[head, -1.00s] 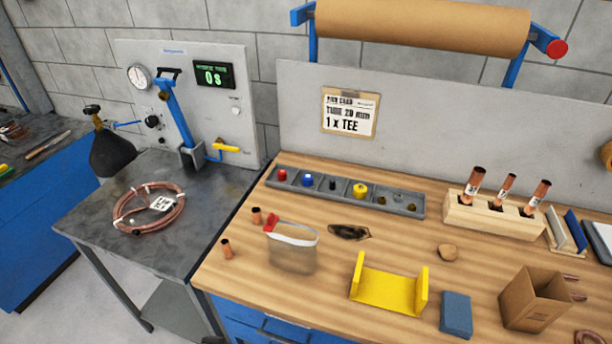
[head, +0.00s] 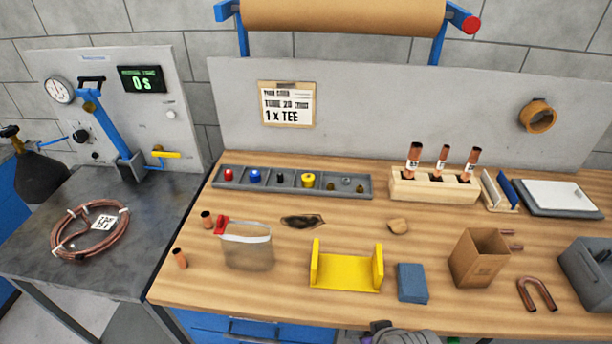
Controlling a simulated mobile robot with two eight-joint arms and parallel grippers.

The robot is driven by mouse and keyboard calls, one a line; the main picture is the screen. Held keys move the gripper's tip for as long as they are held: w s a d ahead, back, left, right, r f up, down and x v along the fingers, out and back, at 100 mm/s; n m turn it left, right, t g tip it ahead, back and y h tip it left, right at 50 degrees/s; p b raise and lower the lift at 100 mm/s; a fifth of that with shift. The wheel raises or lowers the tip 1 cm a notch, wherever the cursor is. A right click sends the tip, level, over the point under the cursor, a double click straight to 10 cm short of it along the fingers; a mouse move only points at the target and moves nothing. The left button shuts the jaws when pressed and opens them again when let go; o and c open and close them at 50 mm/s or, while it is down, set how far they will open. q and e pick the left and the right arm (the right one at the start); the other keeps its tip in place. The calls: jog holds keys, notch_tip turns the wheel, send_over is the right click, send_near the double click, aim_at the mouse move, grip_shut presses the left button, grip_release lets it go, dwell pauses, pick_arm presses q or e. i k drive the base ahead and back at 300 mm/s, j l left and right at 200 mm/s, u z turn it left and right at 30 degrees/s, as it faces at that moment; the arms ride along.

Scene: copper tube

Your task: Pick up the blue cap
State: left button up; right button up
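The blue cap (head: 255,176) sits in the second compartment from the left of the grey divided tray (head: 345,193), at the back left of the wooden workbench. A red cap (head: 229,174) is in the compartment to its left. A small black piece (head: 279,178) is in the compartment to its right, then a yellow piece (head: 308,180). The blue cap is in plain sight and nothing touches it from above. No fingers of my left or right gripper show. A grey part at the bottom edge looks like my own arm.
In front of the tray lie a clear bag with a red clip (head: 248,248), a dark rag (head: 303,221) and a yellow stand (head: 346,272). A wooden block with copper tubes (head: 433,187) stands to the tray's right.

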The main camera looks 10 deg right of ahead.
aim_at(254, 175)
jog(key=j+z, duration=0.1)
jog(key=z, duration=0.3)
jog(key=k+j+z, duration=0.1)
jog(key=z, duration=0.25)
jog(key=k+z, duration=0.15)
jog(key=z, duration=0.25)
jog(key=k+j+z, duration=0.1)
jog(key=z, duration=0.25)
jog(key=u, duration=1.4)
